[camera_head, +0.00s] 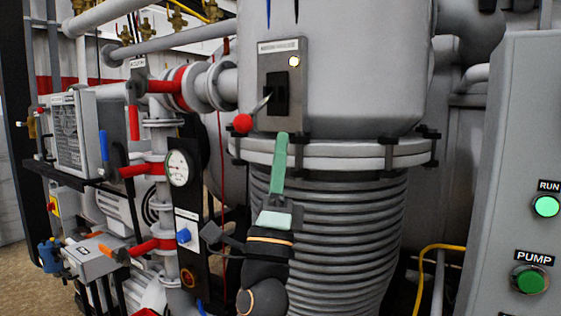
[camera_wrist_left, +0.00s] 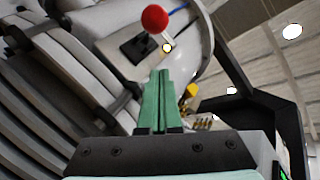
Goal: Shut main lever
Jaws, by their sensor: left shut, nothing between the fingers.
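The main lever (camera_head: 259,106) is on a grey labelled plate (camera_head: 283,103) on the vessel front. It has a red ball knob (camera_head: 242,123), and its rod slopes down to the left from a black slot. The knob also shows in the left wrist view (camera_wrist_left: 155,18), above the fingertips. My left gripper (camera_head: 281,136) has green fingers and is shut and empty. Its tips are just below the plate, to the right of and a little below the knob, apart from it in the picture. In the left wrist view the fingers (camera_wrist_left: 159,75) are pressed together. My right gripper is not in view.
A flange with black clamps (camera_head: 389,152) and a ribbed bellows (camera_head: 345,225) lie behind my left gripper. Red-handled pipes and a gauge (camera_head: 178,167) crowd the left. A control cabinet (camera_head: 510,130) with green buttons (camera_head: 531,280) stands at right.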

